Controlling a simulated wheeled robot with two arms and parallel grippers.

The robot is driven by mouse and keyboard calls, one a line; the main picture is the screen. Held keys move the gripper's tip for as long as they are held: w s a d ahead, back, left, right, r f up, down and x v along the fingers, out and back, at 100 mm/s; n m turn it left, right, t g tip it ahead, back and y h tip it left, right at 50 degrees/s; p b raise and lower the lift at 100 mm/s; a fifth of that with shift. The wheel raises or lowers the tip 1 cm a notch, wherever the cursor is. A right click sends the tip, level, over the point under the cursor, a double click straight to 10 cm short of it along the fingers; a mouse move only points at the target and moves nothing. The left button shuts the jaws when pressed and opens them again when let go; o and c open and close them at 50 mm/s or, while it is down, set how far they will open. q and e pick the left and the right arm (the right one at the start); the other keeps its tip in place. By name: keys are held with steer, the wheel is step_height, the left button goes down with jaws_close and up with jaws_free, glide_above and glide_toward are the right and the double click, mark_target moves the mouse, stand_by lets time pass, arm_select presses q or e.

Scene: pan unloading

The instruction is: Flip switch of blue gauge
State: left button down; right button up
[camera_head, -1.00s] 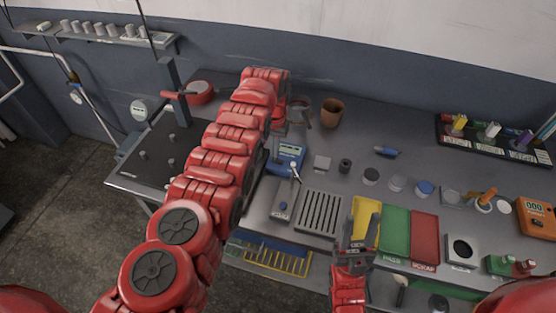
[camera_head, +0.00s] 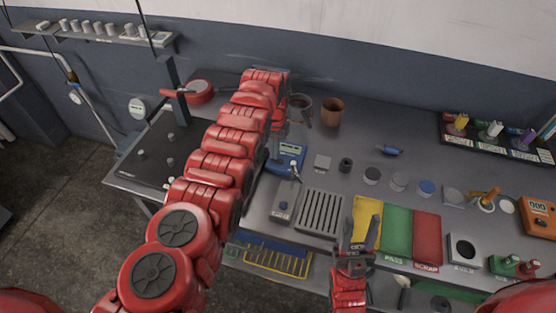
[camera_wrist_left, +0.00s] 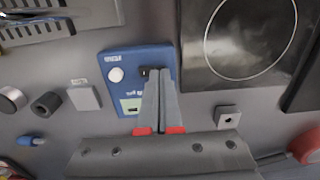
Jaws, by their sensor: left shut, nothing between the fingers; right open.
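The blue gauge (camera_head: 289,158) sits on the grey bench, partly hidden behind my left arm in the head view. In the left wrist view the blue gauge (camera_wrist_left: 133,62) shows a white round knob, a small display and a small black switch (camera_wrist_left: 147,72). My left gripper (camera_wrist_left: 158,74) is shut and empty, with its fingertips over the gauge, right at the switch. I cannot tell whether they touch it. My left gripper's fingers are hard to make out in the head view. My right gripper (camera_head: 358,236) is open and empty, in front of the yellow mat.
A black plate (camera_wrist_left: 250,40) lies close beside the gauge. A grey block (camera_head: 322,162) and a black cylinder (camera_head: 346,165) stand right of it. A slotted rack (camera_head: 320,211) and a green mat (camera_head: 396,233) lie nearer the front edge. A brown cup (camera_head: 332,112) stands behind.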

arm_select(q)
steer(key=shift+s+f+b, duration=0.1)
steer(key=shift+f+b, duration=0.2)
steer(key=shift+f, duration=0.05)
steer(key=shift+r+p, duration=0.4)
steer(key=shift+p, duration=0.05)
step_height(320, 180, up, 6)
steer(key=p, duration=0.5)
steer(key=shift+r+p, duration=0.15)
steer(key=shift+p, duration=0.25)
